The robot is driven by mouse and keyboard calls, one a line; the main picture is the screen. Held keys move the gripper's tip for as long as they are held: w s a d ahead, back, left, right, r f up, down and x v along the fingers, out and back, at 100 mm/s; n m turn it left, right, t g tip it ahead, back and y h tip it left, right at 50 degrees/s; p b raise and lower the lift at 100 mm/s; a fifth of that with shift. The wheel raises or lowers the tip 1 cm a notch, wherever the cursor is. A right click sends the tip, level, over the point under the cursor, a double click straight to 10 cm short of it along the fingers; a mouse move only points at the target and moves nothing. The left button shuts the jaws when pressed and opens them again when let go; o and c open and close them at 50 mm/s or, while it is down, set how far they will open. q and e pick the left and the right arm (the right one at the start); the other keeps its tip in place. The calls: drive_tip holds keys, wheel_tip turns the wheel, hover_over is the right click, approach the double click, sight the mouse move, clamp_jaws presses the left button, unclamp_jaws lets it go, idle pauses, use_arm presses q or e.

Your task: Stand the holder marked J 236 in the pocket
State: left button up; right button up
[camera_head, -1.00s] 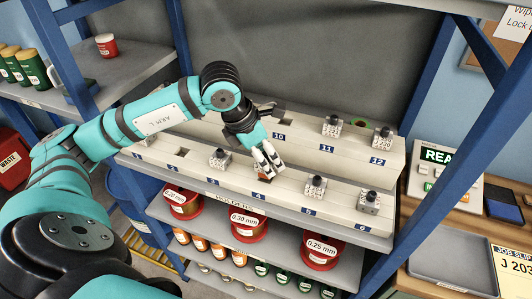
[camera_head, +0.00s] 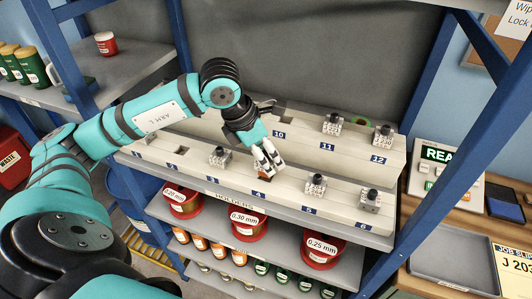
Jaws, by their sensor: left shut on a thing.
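My left gripper (camera_head: 267,164) is at the front step of the white rack, above the number 4 label. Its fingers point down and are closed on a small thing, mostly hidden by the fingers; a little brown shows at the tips. I cannot read a mark on it. Grey block holders with black knobs stand on the front step, such as one near label 3 (camera_head: 220,158), one near 5 (camera_head: 316,184) and one near 6 (camera_head: 370,199). Their marks are too small to read. My right gripper is not in view.
On the back step, holders stand near label 11 (camera_head: 333,123) and label 12 (camera_head: 383,134). Red wire spools (camera_head: 246,223) sit on the shelf below. A grey tray (camera_head: 452,285) and a job slip (camera_head: 513,262), partly cut off, lie at the right. Blue posts flank the rack.

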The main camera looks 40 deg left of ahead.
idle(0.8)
use_arm(q)
drive_tip(key=shift+f+b, duration=1.6)
drive_tip(key=shift+b, duration=0.5)
drive_tip(key=o, duration=1.7)
drive_tip(key=shift+c, duration=0.2)
drive_tip(key=v, duration=1.2)
